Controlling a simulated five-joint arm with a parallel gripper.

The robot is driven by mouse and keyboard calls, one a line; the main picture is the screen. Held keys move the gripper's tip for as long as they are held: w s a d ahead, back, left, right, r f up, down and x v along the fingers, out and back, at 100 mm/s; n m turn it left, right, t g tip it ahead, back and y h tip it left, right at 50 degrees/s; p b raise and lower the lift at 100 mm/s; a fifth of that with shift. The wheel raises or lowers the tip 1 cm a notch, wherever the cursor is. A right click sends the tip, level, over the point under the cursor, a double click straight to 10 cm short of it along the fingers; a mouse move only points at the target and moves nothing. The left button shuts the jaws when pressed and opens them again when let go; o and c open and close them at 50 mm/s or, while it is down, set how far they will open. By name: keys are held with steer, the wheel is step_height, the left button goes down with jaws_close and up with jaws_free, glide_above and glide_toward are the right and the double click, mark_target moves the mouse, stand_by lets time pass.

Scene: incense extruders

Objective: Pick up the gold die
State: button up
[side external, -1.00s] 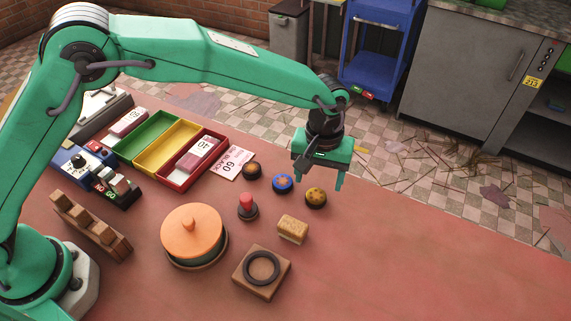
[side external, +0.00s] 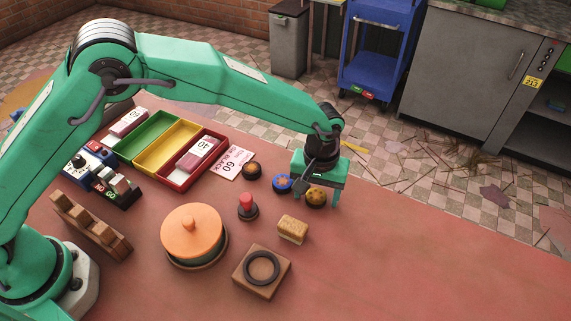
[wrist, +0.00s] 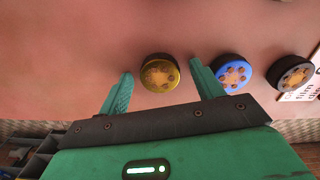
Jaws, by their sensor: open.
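The gold die (side external: 315,198) is a small round disc with a yellow-gold rim and brown spots, lying flat on the reddish table. It also shows in the wrist view (wrist: 160,73), a little beyond and between my fingertips. My gripper (side external: 320,194) is open and low over the table at the die, with one finger on each side in the side view. In the wrist view my gripper (wrist: 163,82) has its right finger between the gold die and the blue die (wrist: 232,72). Nothing is held. The side view partly hides the gold die's upper edge behind the gripper.
The blue die (side external: 283,183) sits close to the left, and a dark brown die (side external: 252,171) is further left. The table to the right is clear.

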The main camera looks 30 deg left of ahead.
mark_target(317, 195)
stand_by(0.3)
steer(key=c, duration=1.2)
steer(key=shift+r, duration=0.1)
steer(key=shift+r, duration=0.8)
step_height(317, 195, up, 2)
steer(key=shift+r, duration=0.25)
steer(key=s+d+r, duration=0.1)
steer(key=s+r, duration=0.1)
steer(key=s, duration=0.1)
steer(key=s+d+r, duration=0.2)
steer(key=s, duration=0.2)
steer(key=s+d+r, duration=0.1)
steer(key=s+r, duration=0.1)
steer(key=s, duration=0.2)
steer(key=shift+d+r, duration=0.15)
steer(key=shift+r, duration=0.25)
steer(key=shift+w, duration=0.1)
